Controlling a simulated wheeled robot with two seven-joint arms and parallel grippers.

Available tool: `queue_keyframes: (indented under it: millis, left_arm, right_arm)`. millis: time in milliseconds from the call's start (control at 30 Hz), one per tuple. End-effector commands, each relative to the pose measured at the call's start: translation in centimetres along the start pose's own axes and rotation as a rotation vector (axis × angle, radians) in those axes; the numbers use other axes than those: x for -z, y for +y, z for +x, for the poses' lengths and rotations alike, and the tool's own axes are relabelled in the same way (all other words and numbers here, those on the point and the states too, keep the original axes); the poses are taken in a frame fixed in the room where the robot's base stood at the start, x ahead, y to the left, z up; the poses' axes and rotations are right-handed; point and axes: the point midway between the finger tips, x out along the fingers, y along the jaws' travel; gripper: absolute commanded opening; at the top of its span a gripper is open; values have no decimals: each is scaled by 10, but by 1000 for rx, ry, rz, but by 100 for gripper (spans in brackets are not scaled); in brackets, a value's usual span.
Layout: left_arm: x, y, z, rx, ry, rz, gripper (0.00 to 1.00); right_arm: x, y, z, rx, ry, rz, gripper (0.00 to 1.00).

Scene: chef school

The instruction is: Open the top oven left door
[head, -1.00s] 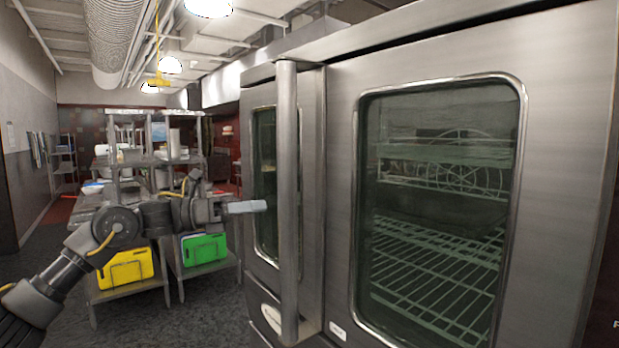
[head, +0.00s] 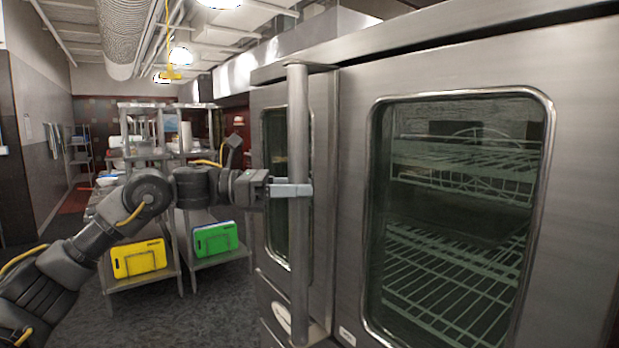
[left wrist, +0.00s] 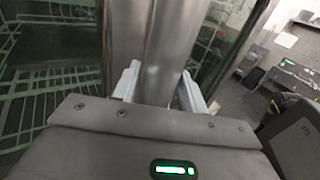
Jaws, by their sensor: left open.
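The top oven's left door (head: 268,98) is shut, with a narrow dark window. A tall vertical bar handle (head: 298,240) runs down in front of it near the seam with the right door. My left gripper (head: 292,190) is at about mid-height of the handle in the head view. In the left wrist view, the left gripper (left wrist: 161,88) is open, with one pale finger on each side of the handle (left wrist: 168,45). The handle stands between the fingers; whether they touch it I cannot tell. My right gripper is not in view.
The oven's right door (head: 580,170) is shut, with wire racks (head: 450,270) behind its glass. Left of the oven, a metal shelf unit holds a yellow board (head: 138,258) and a green board (head: 216,239). Open floor (head: 225,305) lies between the shelves and the oven.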

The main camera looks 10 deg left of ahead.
Motion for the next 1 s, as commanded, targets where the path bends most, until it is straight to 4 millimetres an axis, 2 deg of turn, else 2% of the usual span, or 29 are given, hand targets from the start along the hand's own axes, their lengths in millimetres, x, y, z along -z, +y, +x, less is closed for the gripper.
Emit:
queue_keyframes:
  millis: [33,200,533,867,1000]
  left_arm:
    - [-3,0,7,2,0,-1,43]
    - [-1,0,21,0,-1,-1,43]
    - [1,0,24,-2,-1,-1,43]
    - [0,1,23,-3,-1,-1,1]
    - [0,0,23,-2,-1,-1,0]
  right_arm:
    - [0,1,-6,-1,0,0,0]
    - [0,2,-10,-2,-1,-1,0]
    - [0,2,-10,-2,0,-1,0]
    - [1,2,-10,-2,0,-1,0]
    - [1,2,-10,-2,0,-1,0]
